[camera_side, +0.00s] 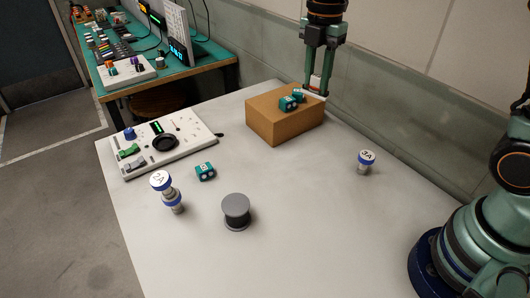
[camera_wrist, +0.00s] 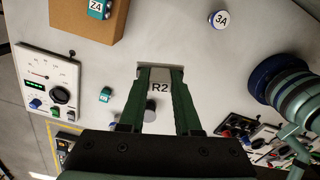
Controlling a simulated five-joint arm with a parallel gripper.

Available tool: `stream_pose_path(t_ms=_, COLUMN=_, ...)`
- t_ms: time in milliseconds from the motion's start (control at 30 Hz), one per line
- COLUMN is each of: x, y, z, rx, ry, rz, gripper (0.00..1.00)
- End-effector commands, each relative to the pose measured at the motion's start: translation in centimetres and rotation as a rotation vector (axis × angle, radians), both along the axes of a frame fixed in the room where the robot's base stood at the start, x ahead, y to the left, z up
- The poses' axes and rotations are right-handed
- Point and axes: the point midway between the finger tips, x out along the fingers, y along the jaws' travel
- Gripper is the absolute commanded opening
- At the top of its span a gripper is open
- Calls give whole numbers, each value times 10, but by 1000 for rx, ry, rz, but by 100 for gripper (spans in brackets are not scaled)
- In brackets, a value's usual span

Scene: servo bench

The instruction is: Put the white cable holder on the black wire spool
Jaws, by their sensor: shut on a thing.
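My gripper (camera_side: 318,82) is at the back of the bench, above or behind the right end of the cardboard box. It is shut on a pale piece marked R2 (camera_wrist: 160,87), which looks like the white cable holder. A bit of it shows white between the fingers in the side view (camera_side: 315,85). The black wire spool (camera_side: 236,212) stands upright on the bench front, with a grey round top and dark core. My gripper is well away from it. In the wrist view the spool (camera_wrist: 150,114) is partly hidden between the fingers.
Another teal connector (camera_side: 205,171) lies by the white control panel (camera_side: 160,146). The middle bench is clear.

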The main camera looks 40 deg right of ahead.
Motion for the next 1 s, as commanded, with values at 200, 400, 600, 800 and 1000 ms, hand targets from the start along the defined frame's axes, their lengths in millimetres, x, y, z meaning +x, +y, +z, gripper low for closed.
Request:
stream_pose_path(t_ms=200, x=-1, y=104, z=22, rx=0, ry=-2, rz=220, gripper=0)
stream_pose_path(t_ms=400, x=-23, y=185, z=40, rx=0, ry=-1, rz=390, gripper=0)
stream_pose_path(t_ms=600, x=-43, y=229, z=50, rx=0, ry=-1, rz=485, gripper=0)
stream_pose_path(t_ms=800, x=-49, y=239, z=39, rx=-1, ry=4, rz=508, gripper=0)
stream_pose_path(t_ms=1000, x=-50, y=238, z=-8, rx=-2, ry=6, rz=507, gripper=0)
